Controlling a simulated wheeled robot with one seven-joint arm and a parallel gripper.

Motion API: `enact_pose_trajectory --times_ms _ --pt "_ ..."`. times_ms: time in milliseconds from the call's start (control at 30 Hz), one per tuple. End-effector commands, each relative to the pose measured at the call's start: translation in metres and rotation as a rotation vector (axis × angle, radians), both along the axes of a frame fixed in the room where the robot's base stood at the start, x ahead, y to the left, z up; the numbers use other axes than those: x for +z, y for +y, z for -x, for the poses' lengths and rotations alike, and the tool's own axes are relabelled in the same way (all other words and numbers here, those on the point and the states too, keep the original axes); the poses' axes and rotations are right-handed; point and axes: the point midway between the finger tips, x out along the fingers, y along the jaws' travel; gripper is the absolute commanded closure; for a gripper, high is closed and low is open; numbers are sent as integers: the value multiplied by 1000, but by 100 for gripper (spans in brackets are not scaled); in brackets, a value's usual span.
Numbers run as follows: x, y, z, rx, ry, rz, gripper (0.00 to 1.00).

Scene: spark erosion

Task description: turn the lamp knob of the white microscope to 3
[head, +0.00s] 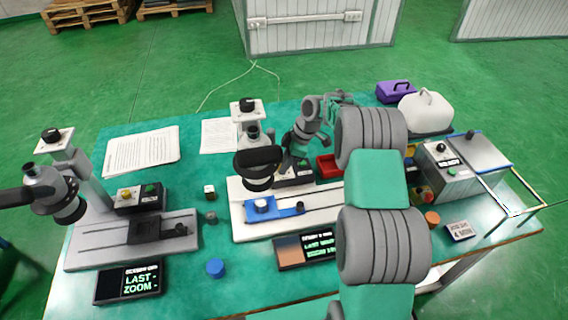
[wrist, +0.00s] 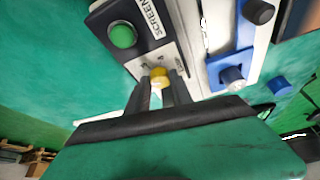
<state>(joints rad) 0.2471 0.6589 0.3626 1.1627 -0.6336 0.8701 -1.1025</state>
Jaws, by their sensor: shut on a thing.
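The white microscope (head: 238,190) stands mid-table in the head view, with a blue stage slide (head: 285,210) on its base. Its dark lamp box carries a green button (head: 303,163); in the wrist view this button (wrist: 122,36) sits beside a "SCREEN" label. The yellow lamp knob (wrist: 158,74) is on the box's grey plate in the wrist view. My gripper (wrist: 157,86) is shut on this knob, one dark finger on each side. Marks around the knob are too small and partly covered to read. In the head view my gripper (head: 292,150) and arm hide the knob.
A grey microscope (head: 75,255) with its own yellow knob (head: 125,194) stands at the left. A red tray (head: 328,167) lies right of the lamp box. Screens (head: 130,283) line the front. A blue cap (head: 215,268) lies between them. A grey machine (head: 448,185) stands at the right.

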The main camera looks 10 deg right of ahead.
Motion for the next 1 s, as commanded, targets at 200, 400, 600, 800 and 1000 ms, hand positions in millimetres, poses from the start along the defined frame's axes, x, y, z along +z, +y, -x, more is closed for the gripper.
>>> enact_pose_trajectory --times_ms 200,400,600,800,1000 --pt "-1 0 1 -42 1 0 100" --pt "-2 1 1 -150 -2 -1 100" --pt "-2 2 2 -305 -3 0 100" --pt "-2 3 3 -460 -3 -1 100" --pt "-1 3 4 -583 -3 0 100"
